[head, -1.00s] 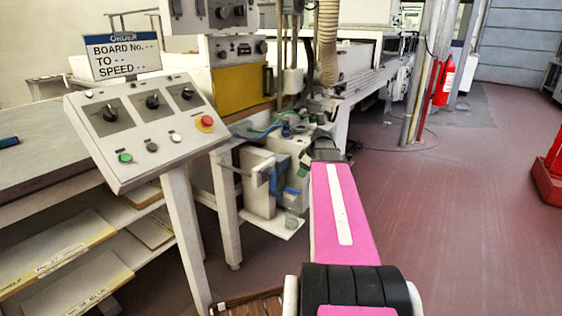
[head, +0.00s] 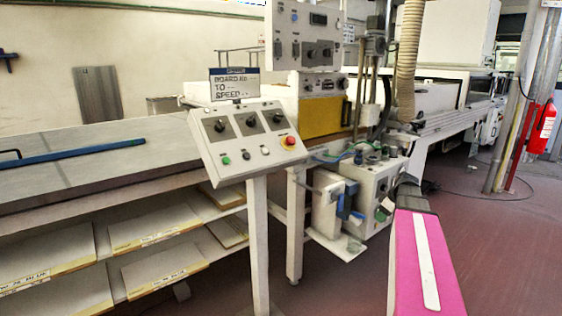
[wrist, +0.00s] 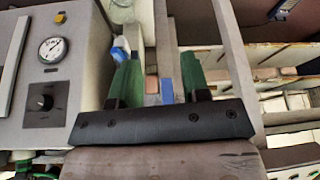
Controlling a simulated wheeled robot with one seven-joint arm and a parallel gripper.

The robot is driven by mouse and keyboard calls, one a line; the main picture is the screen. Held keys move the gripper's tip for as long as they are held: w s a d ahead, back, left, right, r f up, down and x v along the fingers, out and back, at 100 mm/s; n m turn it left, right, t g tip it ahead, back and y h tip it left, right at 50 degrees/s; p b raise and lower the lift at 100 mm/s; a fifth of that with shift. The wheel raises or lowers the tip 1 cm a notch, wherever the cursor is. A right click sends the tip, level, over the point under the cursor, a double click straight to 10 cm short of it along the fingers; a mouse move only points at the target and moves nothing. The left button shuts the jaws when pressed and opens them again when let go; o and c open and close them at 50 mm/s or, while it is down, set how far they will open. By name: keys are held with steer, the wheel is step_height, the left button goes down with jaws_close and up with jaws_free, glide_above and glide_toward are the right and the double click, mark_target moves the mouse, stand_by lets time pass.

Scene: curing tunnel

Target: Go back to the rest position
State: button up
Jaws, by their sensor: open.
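My gripper (wrist: 158,82) shows in the wrist view as two green fingers standing apart on a dark bar, with nothing between them. Behind the fingers are a pale post and a small blue part. In the head view my pink arm link reaches forward at the lower right, and the gripper itself cannot be made out there. The control panel (head: 240,168) on its white stand is left of my arm, with three black knobs, a green button and a red button. The arm is apart from it.
A long grey table (head: 80,165) with shelves of boards runs along the left. A machine with a yellow panel (head: 322,117) stands behind the control panel. A red fire extinguisher (head: 541,128) hangs by posts at right. Red floor is open at lower right.

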steer(key=s+a+f+m+g+h, duration=0.1)
steer(key=s+a+f+m, duration=0.3)
steer(key=s+a+f, duration=0.4)
steer(key=s+a+f+m+g+h, duration=0.2)
steer(key=s+a+f+m, duration=0.3)
steer(key=a, duration=0.9)
steer(key=s+f, duration=0.3)
steer(key=shift+m, duration=0.3)
